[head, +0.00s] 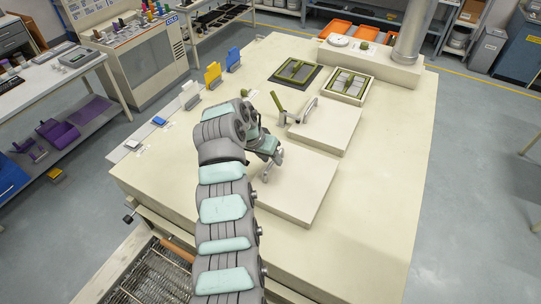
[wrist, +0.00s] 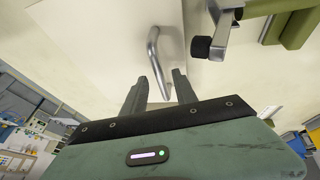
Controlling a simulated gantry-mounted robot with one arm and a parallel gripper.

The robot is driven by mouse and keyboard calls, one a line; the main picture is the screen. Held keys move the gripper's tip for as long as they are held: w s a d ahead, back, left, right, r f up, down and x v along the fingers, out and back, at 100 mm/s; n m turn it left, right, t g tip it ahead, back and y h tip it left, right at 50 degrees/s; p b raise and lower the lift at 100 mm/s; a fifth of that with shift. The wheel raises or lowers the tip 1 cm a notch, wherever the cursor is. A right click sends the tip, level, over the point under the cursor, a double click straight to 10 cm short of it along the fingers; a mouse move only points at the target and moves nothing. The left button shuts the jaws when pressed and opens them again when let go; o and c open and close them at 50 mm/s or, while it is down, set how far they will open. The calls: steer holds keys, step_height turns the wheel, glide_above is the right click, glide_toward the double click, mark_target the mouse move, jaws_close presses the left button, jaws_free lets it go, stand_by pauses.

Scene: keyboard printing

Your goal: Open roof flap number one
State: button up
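Two flat cream panels with metal handles lie on the large cream table; no number is readable, so I cannot tell which is roof flap one. The near panel (head: 303,190) has a bent metal handle (head: 267,170) at its left edge. The far panel (head: 330,130) sits behind it, with its own handle (head: 308,108). My gripper (head: 274,156) is over the near panel's left edge, by its handle. In the wrist view, my gripper (wrist: 162,84) has its fingers apart. A curved handle (wrist: 155,55) reaches between them; contact is unclear.
A green lever with a black knob (wrist: 201,47) stands close beside the gripper. Green-framed trays (head: 296,71) lie at the back of the table. Yellow and blue upright cards (head: 212,73) stand at the left. The table's right side (head: 395,150) is clear.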

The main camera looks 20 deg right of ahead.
jaws_close()
stand_by(0.4)
stand_by(1.1)
